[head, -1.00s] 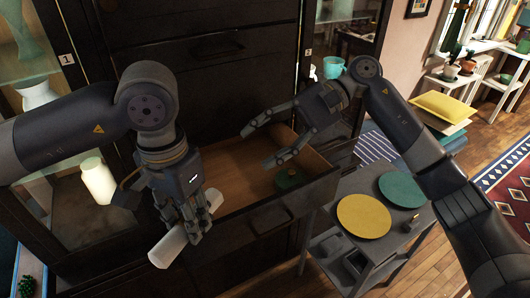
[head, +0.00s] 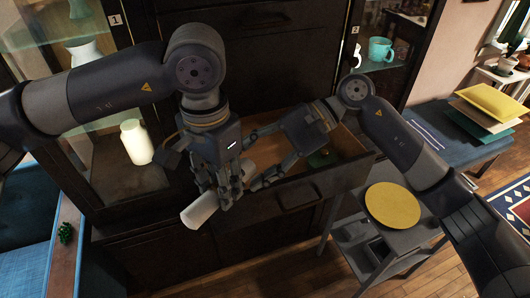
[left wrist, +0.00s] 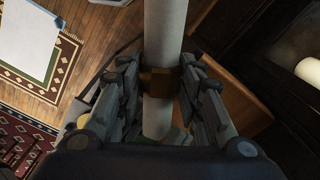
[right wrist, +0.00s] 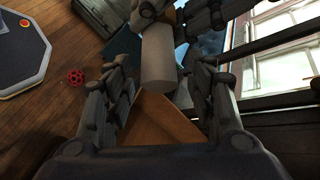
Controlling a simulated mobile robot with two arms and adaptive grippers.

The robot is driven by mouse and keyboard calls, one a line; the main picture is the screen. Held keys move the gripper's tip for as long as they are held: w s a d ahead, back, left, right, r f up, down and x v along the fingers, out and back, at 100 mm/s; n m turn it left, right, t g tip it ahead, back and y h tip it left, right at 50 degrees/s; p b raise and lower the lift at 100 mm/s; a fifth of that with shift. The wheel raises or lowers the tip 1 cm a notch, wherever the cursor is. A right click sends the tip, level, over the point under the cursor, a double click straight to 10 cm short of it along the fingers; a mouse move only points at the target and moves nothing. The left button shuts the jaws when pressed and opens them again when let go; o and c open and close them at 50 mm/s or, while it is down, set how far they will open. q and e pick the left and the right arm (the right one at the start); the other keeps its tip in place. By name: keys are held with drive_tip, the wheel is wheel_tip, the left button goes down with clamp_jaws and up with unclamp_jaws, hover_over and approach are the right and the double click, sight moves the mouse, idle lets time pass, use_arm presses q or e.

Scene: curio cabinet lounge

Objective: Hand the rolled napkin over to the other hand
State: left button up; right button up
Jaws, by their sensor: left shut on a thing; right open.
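The rolled napkin is a pale cylinder with a brown band; in the head view its white end (head: 200,211) sticks out below my left gripper (head: 222,190). In the left wrist view the napkin (left wrist: 165,45) runs between the fingers of my left gripper (left wrist: 160,88), which is shut on it near the band (left wrist: 160,83). My right gripper (head: 262,178) is close beside the left one in the head view. In the right wrist view my right gripper (right wrist: 162,98) is open, with the napkin's free end (right wrist: 158,62) in front of and partly between its fingers.
An open drawer (head: 335,177) of the dark cabinet lies behind and below the hands, with a green object (head: 320,158) inside. A grey cart (head: 375,255) with a yellow disc (head: 393,205) stands right. A white jar (head: 136,142) is behind glass at left.

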drive_tip(key=shift+a, duration=0.1)
drive_tip(key=c, duration=1.1)
use_arm(q)
drive_tip(key=o, duration=1.1)
use_arm(e)
drive_tip(key=shift+c, duration=0.2)
use_arm(q)
drive_tip(key=shift+r, duration=0.15)
